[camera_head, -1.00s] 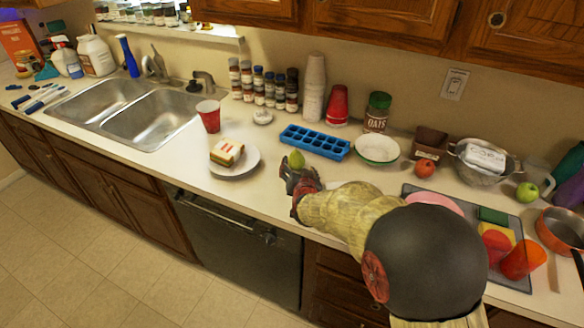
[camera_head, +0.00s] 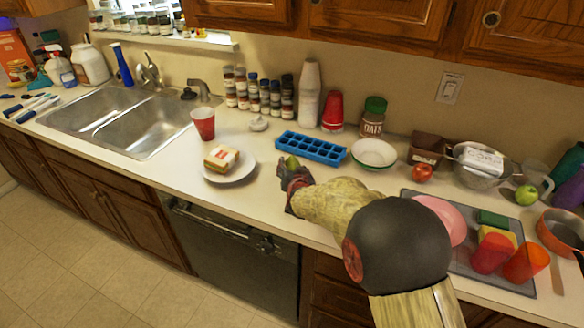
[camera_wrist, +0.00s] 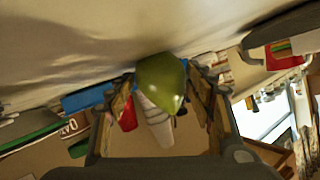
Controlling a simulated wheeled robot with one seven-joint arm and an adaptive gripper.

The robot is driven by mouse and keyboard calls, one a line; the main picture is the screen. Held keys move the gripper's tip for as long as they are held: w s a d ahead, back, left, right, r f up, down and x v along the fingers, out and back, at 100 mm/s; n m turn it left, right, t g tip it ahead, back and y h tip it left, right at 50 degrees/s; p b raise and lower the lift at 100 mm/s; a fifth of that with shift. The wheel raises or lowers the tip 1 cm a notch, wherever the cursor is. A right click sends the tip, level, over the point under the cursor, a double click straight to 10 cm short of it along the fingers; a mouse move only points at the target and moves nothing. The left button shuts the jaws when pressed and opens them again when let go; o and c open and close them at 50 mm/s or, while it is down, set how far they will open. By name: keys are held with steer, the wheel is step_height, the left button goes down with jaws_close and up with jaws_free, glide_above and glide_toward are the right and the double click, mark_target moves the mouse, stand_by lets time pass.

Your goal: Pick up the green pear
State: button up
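The green pear (camera_head: 291,162) stands on the counter in front of the blue ice tray, its lower part hidden by my gripper in the head view. My gripper (camera_head: 291,174) reaches over the counter from the right, low and close to the pear. In the wrist view, where the scene appears upside down, the pear (camera_wrist: 162,84) lies between the two fingers of my gripper (camera_wrist: 162,88). The fingers stand apart, one on each side of the pear. Firm contact is not clear.
The blue ice tray (camera_head: 310,147) lies just behind the pear. A plate (camera_head: 244,170) with a sandwich (camera_head: 221,157) is to the left. A white bowl (camera_head: 374,153) and a red apple (camera_head: 421,173) are to the right. The counter's front edge runs below my arm.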

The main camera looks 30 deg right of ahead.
steer(key=c, duration=1)
steer(key=shift+r, duration=0.1)
